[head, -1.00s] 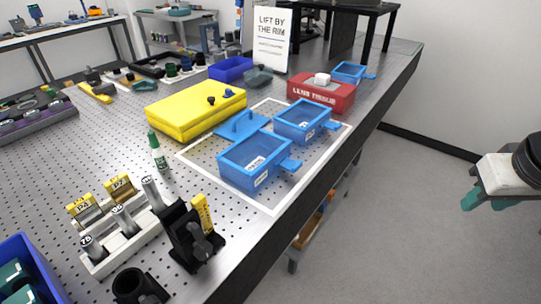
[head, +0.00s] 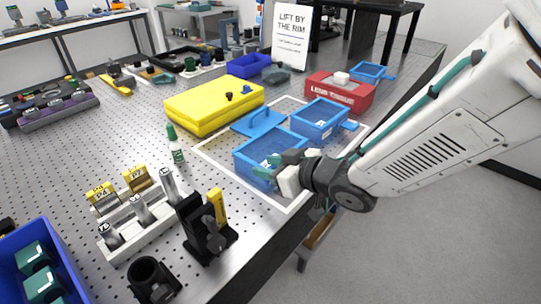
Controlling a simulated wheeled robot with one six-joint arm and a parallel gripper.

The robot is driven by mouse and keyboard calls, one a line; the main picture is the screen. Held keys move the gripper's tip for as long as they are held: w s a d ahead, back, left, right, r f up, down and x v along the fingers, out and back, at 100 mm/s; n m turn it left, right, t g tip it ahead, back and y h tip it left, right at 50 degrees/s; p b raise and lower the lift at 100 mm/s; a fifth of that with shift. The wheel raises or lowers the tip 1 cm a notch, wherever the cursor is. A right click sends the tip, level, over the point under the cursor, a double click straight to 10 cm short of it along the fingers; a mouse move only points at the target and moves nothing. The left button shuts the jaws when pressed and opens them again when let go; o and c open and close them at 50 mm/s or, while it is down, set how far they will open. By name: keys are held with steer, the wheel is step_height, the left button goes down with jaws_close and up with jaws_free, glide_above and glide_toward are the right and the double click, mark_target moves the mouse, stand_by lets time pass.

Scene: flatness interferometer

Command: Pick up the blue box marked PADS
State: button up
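Two open blue boxes with side tabs and white labels stand on the white-framed area near the table's right edge. The nearer blue box (head: 246,163) has its front right side covered by my gripper (head: 277,164), so its label and tab are hidden. The farther blue box (head: 318,121) stands behind it. The label lettering is too small to read, so I cannot tell which is marked PADS. My gripper reaches in from the right at the nearer box's tab side. Its teal fingers look apart, with nothing visibly held; whether they touch the box is unclear.
A blue lid (head: 258,121) lies behind the nearer box. A yellow case (head: 213,106) is to the left, a red box (head: 340,92) behind right. A sign (head: 291,37) reads "LIFT BY THE RIM".

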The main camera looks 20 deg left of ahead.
mark_target(253, 162)
steer(key=x, duration=0.5)
steer(key=shift+w+a, duration=0.15)
steer(key=shift+w, duration=0.1)
steer(key=shift+c, duration=0.3)
steer(key=shift+r, duration=0.1)
jaws_close()
